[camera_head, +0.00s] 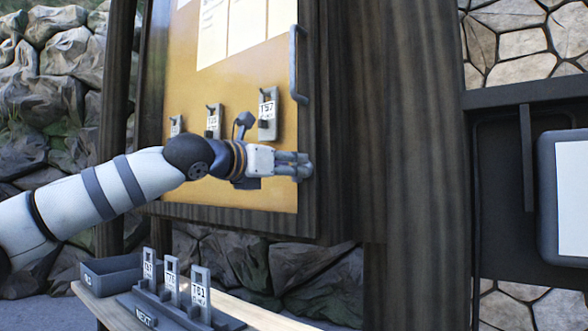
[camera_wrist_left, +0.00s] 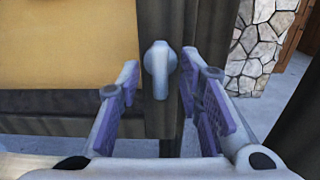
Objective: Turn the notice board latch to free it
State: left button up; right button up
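The notice board (camera_head: 240,100) has a yellow face in a dark wooden frame. The grey latch (camera_wrist_left: 160,68) sits on the frame's post in the left wrist view, with a rounded knob on top and a tapered lever pointing down, roughly vertical. My left gripper (camera_head: 303,166) is at the lower right edge of the board. In the left wrist view its purple-padded fingers (camera_wrist_left: 160,82) are open, one on each side of the latch, with gaps to it. The latch is hidden behind the gripper in the head view. My right gripper is not in view.
A grey handle (camera_head: 294,64) stands on the board's frame above the gripper. Numbered tags (camera_head: 267,114) hang on the board. Below are a rack with upright tags (camera_head: 200,292) and a grey bin (camera_head: 112,274) on a bench. A grey-framed panel (camera_head: 548,200) is at right.

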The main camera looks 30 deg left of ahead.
pick_arm(q)
jog(key=shift+w+d, duration=0.1)
jog(key=shift+w, duration=0.6)
grip_shut()
jog(key=shift+r, duration=0.15)
